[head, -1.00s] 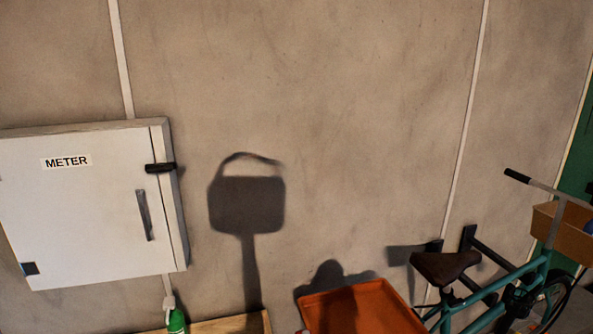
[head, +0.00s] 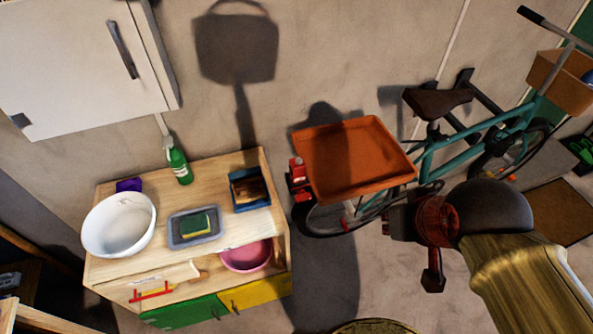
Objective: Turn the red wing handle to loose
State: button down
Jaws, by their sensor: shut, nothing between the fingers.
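No red wing handle can be made out with certainty. A small red part (head: 298,172) shows at the left edge of the orange tray; its shape is too small to tell. My gripper (head: 393,222) is at the right of the head view, at the end of my arm, below and right of the orange tray. It is shut and holds nothing. It is apart from both red parts.
The orange tray (head: 390,178) stands before a teal bicycle (head: 440,150). The wooden cabinet (head: 112,262) bears a white basin (head: 120,222), a grey tray with a sponge, a blue box and a green bottle (head: 180,166). A white meter box (head: 60,70) hangs above. Floor shows between cabinet and arm.

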aim_at(301, 195)
jog(key=k+l, duration=0.15)
jog(key=l, duration=0.25)
jog(key=k+l, duration=0.15)
jog(key=l, duration=0.2)
jog(key=k+l, duration=0.15)
jog(key=l, duration=0.25)
jog(key=k+l+u, duration=0.1)
jog(key=l, duration=0.25)
jog(key=k, duration=0.05)
